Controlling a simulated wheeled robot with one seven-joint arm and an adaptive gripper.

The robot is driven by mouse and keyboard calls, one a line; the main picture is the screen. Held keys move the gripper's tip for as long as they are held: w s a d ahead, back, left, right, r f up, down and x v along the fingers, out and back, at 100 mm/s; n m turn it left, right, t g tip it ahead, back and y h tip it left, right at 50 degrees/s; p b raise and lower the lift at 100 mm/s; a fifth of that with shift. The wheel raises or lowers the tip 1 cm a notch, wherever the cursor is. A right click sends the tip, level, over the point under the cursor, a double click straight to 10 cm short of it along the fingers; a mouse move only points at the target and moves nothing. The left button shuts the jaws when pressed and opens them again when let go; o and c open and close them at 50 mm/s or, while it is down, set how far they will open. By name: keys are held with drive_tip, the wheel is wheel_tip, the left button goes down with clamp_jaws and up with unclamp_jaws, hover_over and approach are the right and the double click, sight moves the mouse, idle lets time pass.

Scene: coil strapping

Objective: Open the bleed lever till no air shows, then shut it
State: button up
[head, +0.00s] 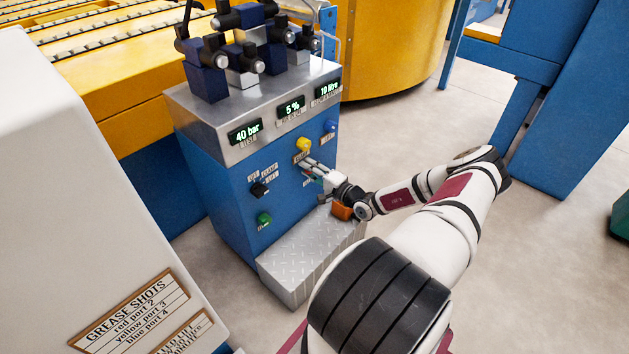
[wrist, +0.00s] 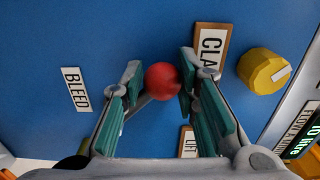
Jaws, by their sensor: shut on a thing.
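The bleed lever shows in the wrist view as a red ball knob (wrist: 162,81) on a grey rod, against the blue panel, with a BLEED label (wrist: 75,89) to its left. My gripper (wrist: 160,84) has its fingers on both sides of the knob and is shut on it. The rod runs down and left, partly hidden by a finger. In the head view my gripper (head: 312,170) is at the front of the blue cabinet (head: 215,165) and hides the knob. The middle display (head: 291,107) reads 5 %; its label is too small to read.
A yellow knob (head: 303,144) sits above my gripper, a blue knob (head: 330,126) to its right. Black (head: 260,189) and green (head: 264,219) knobs are to the left. Other displays read 40 bar (head: 245,132) and 10 litre (head: 327,89). A treadplate step (head: 300,255) is below.

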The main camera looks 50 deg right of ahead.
sight(300, 173)
drive_tip(key=shift+a+f+b, duration=0.2)
drive_tip(key=shift+a+f, duration=0.1)
drive_tip(key=shift+f, duration=0.65)
drive_tip(key=shift+a+f+b, duration=0.2)
drive_tip(key=shift+a+f, duration=0.05)
drive_tip(key=shift+f, duration=0.65)
drive_tip(key=shift+a+f+b, duration=0.2)
drive_tip(key=shift+a+f, duration=0.1)
drive_tip(key=shift+f, duration=0.65)
drive_tip(key=shift+c, duration=0.4)
drive_tip(key=shift+o, duration=0.2)
drive_tip(key=shift+a+f, duration=0.25)
drive_tip(key=shift+f, duration=0.05)
drive_tip(key=shift+o, duration=0.4)
drive_tip(key=shift+a, duration=0.2)
drive_tip(key=shift+d+r+p, duration=0.15)
drive_tip(key=shift+r+p, duration=0.5)
drive_tip(key=shift+r, duration=0.15)
drive_tip(key=shift+d+r+p, duration=0.15)
drive_tip(key=shift+r+p, duration=0.5)
drive_tip(key=shift+r, duration=0.1)
drive_tip(key=shift+c, duration=0.6)
drive_tip(key=shift+d+r, duration=0.1)
drive_tip(key=shift+r, duration=0.05)
drive_tip(key=shift+d, duration=0.2)
